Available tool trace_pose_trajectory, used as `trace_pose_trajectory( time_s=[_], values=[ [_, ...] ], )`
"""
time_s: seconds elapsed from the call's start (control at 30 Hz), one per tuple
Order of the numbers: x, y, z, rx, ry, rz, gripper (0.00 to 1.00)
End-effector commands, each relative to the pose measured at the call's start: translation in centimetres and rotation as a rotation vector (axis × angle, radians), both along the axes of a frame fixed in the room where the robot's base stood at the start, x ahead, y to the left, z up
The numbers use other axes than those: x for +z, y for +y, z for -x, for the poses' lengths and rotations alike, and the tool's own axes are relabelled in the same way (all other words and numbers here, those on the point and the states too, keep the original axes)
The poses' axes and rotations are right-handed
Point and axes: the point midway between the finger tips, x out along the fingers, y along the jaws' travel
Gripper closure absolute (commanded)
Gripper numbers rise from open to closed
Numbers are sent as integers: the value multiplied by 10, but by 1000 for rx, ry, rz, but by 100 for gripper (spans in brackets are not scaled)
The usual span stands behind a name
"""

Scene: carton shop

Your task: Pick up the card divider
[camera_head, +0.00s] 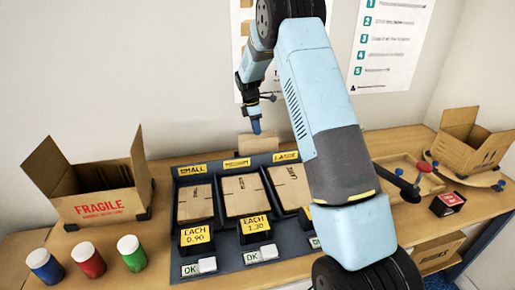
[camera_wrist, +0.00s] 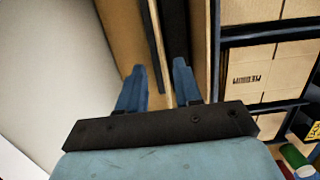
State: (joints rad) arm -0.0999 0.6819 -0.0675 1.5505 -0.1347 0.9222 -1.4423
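A plain tan card piece, which looks like the card divider (camera_head: 258,143), stands upright behind the tray in the head view. In the wrist view a thin tan edge (camera_wrist: 157,50), apparently the same card, runs beside dark strips between my fingers. My gripper (camera_head: 256,124) points down just above the card in the head view. In the wrist view my gripper (camera_wrist: 158,82) is open, with a finger on each side of the thin edge. I cannot tell how far the fingertips are above it. The card's lower part is hidden behind the tray.
A dark tray (camera_head: 222,226) with flat cartons in compartments stands in front. An open FRAGILE carton (camera_head: 100,206) is on the left, with several coloured jars (camera_head: 88,260) before it. Another open carton (camera_head: 468,146) and a red-knobbed lever (camera_head: 425,167) are on the right. A wall rises behind.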

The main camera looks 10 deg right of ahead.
Motion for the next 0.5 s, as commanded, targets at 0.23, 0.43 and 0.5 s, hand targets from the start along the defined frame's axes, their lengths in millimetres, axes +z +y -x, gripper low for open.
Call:
trace_pose_trajectory(
  time_s=[0.23, 0.43, 0.5],
  values=[
    [-11, -1, 1, 1, 1, 1, 66],
    [-35, -2, 3, 0, 2, 0, 66],
    [-45, -4, 3, 0, 2, 1, 66]
  ],
)
